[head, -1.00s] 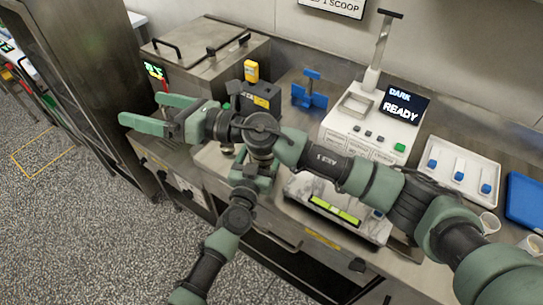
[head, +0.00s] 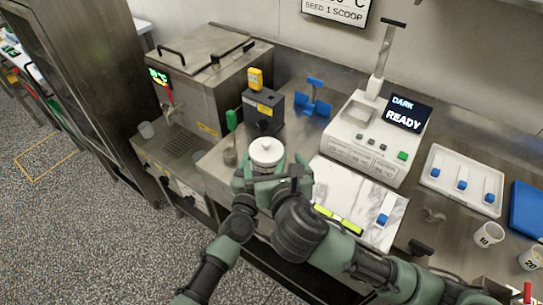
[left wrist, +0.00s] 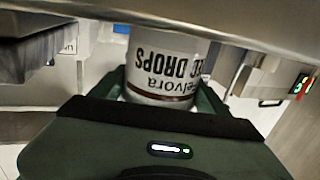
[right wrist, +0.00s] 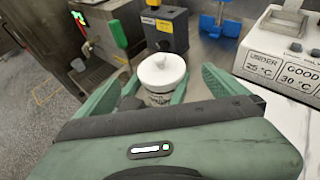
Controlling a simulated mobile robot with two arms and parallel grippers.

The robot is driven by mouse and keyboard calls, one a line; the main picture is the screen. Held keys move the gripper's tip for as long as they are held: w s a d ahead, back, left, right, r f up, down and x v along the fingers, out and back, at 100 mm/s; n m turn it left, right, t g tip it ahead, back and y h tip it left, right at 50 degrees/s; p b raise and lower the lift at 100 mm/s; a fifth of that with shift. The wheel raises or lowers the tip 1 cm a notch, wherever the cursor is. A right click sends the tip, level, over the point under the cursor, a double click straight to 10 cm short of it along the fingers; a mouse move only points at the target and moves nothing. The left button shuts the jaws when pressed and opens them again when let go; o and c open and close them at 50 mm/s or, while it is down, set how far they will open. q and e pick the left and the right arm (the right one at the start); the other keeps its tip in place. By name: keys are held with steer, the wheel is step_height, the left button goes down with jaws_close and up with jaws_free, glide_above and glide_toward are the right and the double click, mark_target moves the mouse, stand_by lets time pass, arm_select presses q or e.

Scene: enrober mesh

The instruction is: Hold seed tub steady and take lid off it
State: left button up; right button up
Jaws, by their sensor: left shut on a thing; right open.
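The seed tub (right wrist: 162,98) is a white cylinder with a printed label, upright at the counter's front edge. Its white lid (head: 266,151) with a small knob is on top and also shows in the right wrist view (right wrist: 161,70). My left gripper (left wrist: 163,90) is shut on the tub's side; the label, reading "DROPS", appears upside down in the left wrist view. My right gripper (right wrist: 162,90) is open, its fingers on either side of the tub with gaps. In the head view my wrists hide the tub's lower part.
A black box (head: 262,112) with a yellow top piece and a blue stand (head: 313,98) are behind the tub. A white machine (head: 372,140) reading "READY" and a marble slab (head: 358,196) are to the right. A steel tank (head: 210,82) is at the left.

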mark_target(266, 143)
steer(key=x, duration=1.1)
steer(key=shift+w, duration=0.3)
steer(key=shift+f, duration=0.1)
jaws_close()
steer(key=shift+s, duration=0.1)
steer(key=shift+f, duration=0.1)
steer(key=shift+a+r, duration=0.1)
steer(key=shift+r, duration=0.25)
steer(key=shift+r, duration=1.1)
